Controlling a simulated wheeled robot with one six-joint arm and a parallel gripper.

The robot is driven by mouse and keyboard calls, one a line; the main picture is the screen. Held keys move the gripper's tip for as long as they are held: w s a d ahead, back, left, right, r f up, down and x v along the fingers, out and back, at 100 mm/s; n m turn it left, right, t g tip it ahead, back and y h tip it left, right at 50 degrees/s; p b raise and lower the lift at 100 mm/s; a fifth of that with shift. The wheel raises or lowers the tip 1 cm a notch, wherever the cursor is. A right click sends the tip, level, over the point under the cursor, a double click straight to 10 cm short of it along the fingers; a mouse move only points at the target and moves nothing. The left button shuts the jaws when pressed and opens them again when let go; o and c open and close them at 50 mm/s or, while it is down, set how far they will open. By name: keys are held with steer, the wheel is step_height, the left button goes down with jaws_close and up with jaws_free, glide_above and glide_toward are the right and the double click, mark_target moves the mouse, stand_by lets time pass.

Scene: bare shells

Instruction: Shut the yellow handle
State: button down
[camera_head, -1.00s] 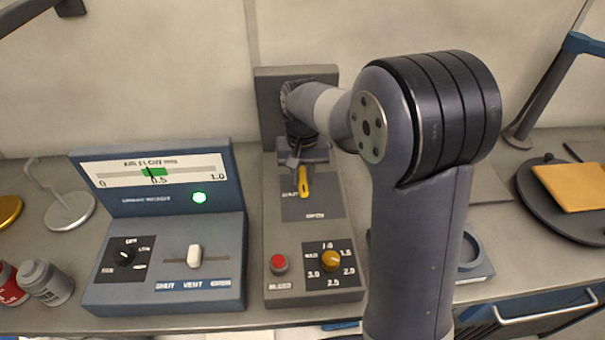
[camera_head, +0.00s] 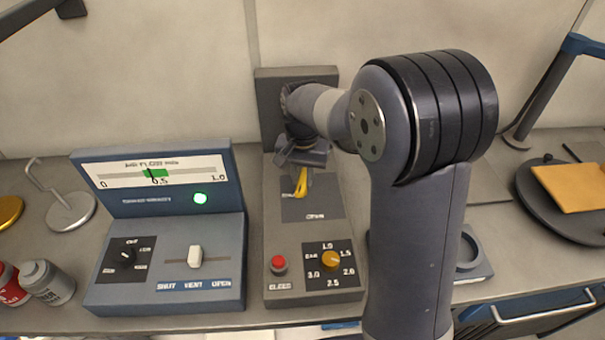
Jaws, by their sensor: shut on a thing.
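The yellow handle (camera_head: 302,185) is on the upper part of the grey panel box (camera_head: 290,231), on a dark plate with white lettering. Its visible part slants, lower end toward the left. One label at lower right of the plate seems to read OPEN; the label at left is partly covered. My gripper (camera_head: 302,166) points down over the handle and is shut on it. The jaws hide the handle's upper end and its pivot.
The grey box also carries a red button (camera_head: 278,263) and a yellow knob (camera_head: 330,260). A blue console (camera_head: 165,265) with gauge, green light and white slider stands close at left. My arm hides the area to the right. Small bottles (camera_head: 46,282) stand far left.

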steer(key=m, duration=0.7)
steer(key=shift+p, duration=0.35)
steer(key=m, duration=0.4)
steer(key=shift+m, duration=1.9)
steer(key=c, duration=1.3)
jaws_free()
steer(key=shift+r, duration=0.1)
